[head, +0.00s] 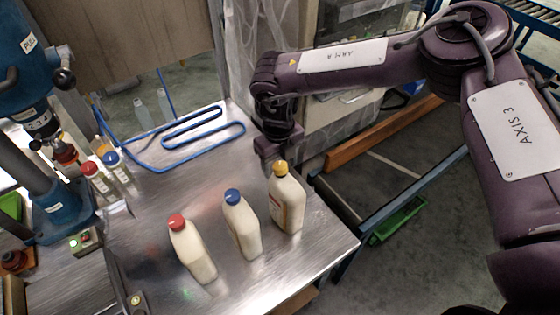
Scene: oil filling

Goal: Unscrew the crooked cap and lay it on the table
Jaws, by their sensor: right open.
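Three cream bottles stand on the metal table (155,215): one with a red cap (176,221), one with a blue cap (232,196) and one with a yellow cap (280,168). I cannot tell for sure from this view which cap is crooked. My right gripper (268,165) points down just behind and left of the yellow-capped bottle (288,205). It is open, and its fingertips are partly hidden by that bottle. All three caps are on their bottles. My left gripper is not in view.
A blue bent tube (205,130) lies at the back of the table. A blue press (60,205) and small red- and blue-capped bottles (115,168) stand at the left. The table's right edge is close to the yellow-capped bottle. Bare table lies left of the red-capped bottle.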

